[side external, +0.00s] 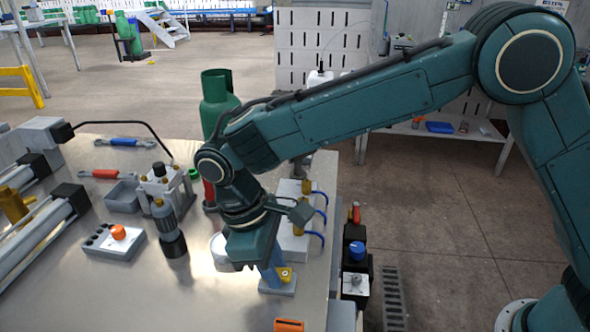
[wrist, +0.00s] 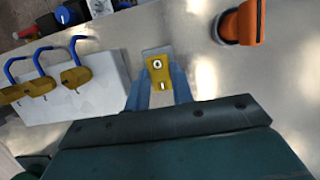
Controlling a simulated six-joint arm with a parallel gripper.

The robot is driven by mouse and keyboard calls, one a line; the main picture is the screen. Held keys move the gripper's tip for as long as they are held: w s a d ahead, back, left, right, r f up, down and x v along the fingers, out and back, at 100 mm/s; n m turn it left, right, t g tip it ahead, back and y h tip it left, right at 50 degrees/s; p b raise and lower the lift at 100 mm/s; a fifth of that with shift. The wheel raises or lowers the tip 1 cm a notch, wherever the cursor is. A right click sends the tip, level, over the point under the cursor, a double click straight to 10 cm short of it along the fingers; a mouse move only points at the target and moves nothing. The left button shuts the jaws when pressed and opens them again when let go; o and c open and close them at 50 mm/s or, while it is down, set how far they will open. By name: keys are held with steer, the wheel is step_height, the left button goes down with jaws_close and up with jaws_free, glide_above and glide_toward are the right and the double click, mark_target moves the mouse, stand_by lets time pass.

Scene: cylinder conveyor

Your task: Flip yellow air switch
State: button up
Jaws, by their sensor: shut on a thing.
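The yellow air switch (wrist: 158,66) sits on a small grey base plate (side external: 277,287) near the front right part of the metal table. It also shows in the side view (side external: 285,273), just right of my fingers. My gripper (wrist: 160,82) points down over it, with one blue finger on each side of the yellow body. The fingers are shut on the switch. A round white-and-black mark and a small light slot show on its top. Part of the switch's lower body is hidden by the fingers.
A white block (wrist: 90,90) with yellow valves and blue hoses stands beside the switch. An orange part (side external: 289,325) lies at the front edge. A box with an orange knob (side external: 118,233) and a grey tray (side external: 123,196) are to the left.

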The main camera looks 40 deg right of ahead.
steer(key=shift+w+a+g+h, duration=0.15)
steer(key=shift+g+h, duration=0.55)
steer(key=o, duration=1)
steer(key=shift+t+y, duration=0.4)
steer(key=shift+s+d+r+t+y, duration=0.1)
steer(key=shift+s+d+t+y, duration=0.15)
steer(key=shift+t+y, duration=0.45)
steer(key=shift+s+d+t+y, duration=0.2)
steer(key=shift+t+y, duration=0.5)
